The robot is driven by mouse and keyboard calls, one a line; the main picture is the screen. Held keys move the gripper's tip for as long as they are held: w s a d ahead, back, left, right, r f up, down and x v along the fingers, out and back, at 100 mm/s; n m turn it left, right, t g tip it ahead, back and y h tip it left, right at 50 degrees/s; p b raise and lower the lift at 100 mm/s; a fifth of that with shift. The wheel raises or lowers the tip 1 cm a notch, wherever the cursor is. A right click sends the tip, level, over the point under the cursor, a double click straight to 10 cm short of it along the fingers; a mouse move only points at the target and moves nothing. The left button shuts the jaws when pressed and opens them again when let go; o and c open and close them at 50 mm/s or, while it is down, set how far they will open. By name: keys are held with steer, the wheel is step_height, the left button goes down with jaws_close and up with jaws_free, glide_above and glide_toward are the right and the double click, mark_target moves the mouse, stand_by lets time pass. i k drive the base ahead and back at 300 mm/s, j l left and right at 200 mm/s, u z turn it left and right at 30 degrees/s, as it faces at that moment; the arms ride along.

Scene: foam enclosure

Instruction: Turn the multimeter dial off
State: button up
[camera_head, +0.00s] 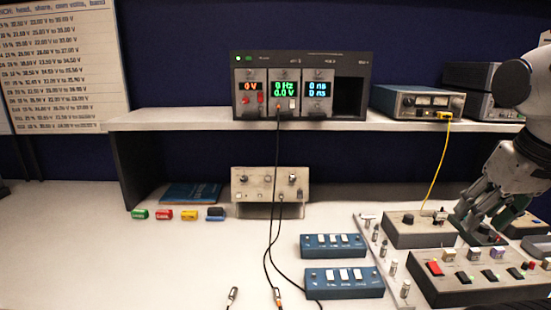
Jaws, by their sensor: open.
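No thing in view can be clearly told as the multimeter. The rack instrument (302,58) on the shelf has lit red and green displays, with small knobs and jacks below them. A grey box (410,236) with a black knob (408,219) stands on the bench at the right. My gripper (474,228) is open and points down just right of that knob, over the grey boxes. It seems to hold nothing. The fingers hide part of what lies beneath them, including a small dark green patch. I cannot tell whether they touch anything.
A control panel (485,279) with a red switch and two blue switch boxes (343,283) are near the gripper. A yellow cable (436,168) hangs from the blue-grey instrument (417,103). Black leads (272,215) hang mid-bench. The bench's left front (75,255) is clear.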

mark_target(483, 228)
steer(key=l, duration=0.95)
steer(key=i+l, duration=0.1)
steer(key=l, duration=0.8)
